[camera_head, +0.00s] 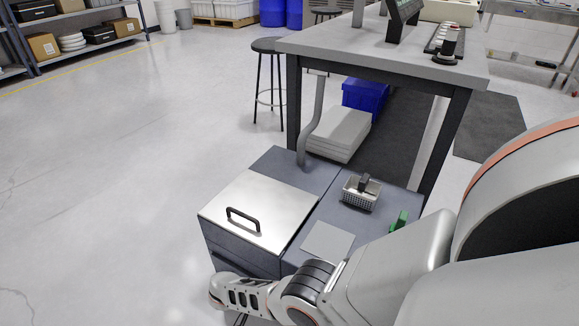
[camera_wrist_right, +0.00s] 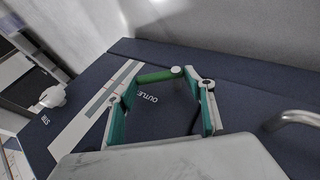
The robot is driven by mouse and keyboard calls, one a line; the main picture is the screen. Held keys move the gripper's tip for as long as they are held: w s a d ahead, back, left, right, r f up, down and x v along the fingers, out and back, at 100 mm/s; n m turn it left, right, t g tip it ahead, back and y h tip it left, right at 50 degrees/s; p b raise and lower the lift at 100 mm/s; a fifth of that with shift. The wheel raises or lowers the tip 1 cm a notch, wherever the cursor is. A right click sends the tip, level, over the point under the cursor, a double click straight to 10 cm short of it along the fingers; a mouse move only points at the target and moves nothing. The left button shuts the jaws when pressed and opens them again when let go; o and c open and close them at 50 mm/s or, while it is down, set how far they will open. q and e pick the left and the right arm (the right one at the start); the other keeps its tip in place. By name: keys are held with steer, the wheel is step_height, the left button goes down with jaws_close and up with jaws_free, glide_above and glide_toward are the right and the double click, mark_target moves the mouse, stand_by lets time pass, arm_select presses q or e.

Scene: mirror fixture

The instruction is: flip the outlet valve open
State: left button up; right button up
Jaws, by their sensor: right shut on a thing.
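The outlet valve shows in the right wrist view as a green lever handle (camera_wrist_right: 155,76) with a pale round end, beside the printed word OUTLET on a dark blue panel (camera_wrist_right: 250,85). The handle lies crosswise between the fingertips. In the head view my right arm reaches down in front of the cabinet (camera_head: 215,242), and its fingers and the valve are hidden below. My left gripper is not in view.
A metal lid with a black handle (camera_head: 243,219) covers the cabinet's left top. A wire basket (camera_head: 361,193) and a small green part (camera_head: 399,222) are on its right. A workbench (camera_head: 370,60) stands behind. In the wrist view a curved metal bar (camera_wrist_right: 297,118) is at right.

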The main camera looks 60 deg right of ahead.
steer(key=shift+s, duration=0.15)
steer(key=o, duration=1.1)
steer(key=shift+w, duration=0.2)
steer(key=v, duration=1.1)
steer(key=shift+w+a+r, duration=0.15)
steer(key=shift+a+r, duration=0.05)
steer(key=shift+r, duration=0.1)
